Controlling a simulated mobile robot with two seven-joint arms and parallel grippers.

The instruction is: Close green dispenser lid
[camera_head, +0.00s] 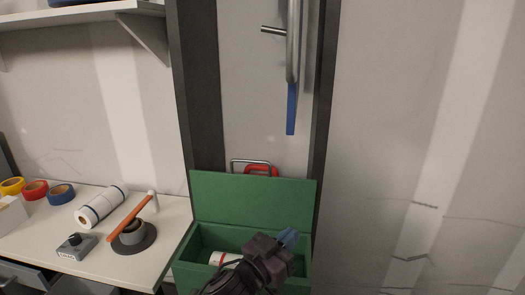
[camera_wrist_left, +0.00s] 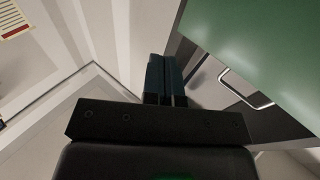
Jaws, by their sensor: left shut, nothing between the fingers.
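The green dispenser (camera_head: 185,270) is an open box at the bottom centre of the head view. Its green lid (camera_head: 250,200) stands upright at the back of the box. A white roll with red marks (camera_head: 222,258) lies inside. My left gripper (camera_head: 289,238) is shut and empty, in front of the lid's lower right part in the head view. The arm hides part of the box's inside and front. In the left wrist view the shut fingers (camera_wrist_left: 166,80) are at the centre, and a green panel (camera_wrist_left: 270,45), likely the lid, fills the upper right. My right gripper is not in view.
A white bench (camera_head: 180,215) at the left holds tape rolls (camera_head: 61,194), a paper roll (camera_head: 101,206), an orange-handled tool (camera_head: 130,218) and a small grey box (camera_head: 77,246). A metal handle (camera_head: 250,162) and a red item stand behind the lid. The right-hand wall side looks clear.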

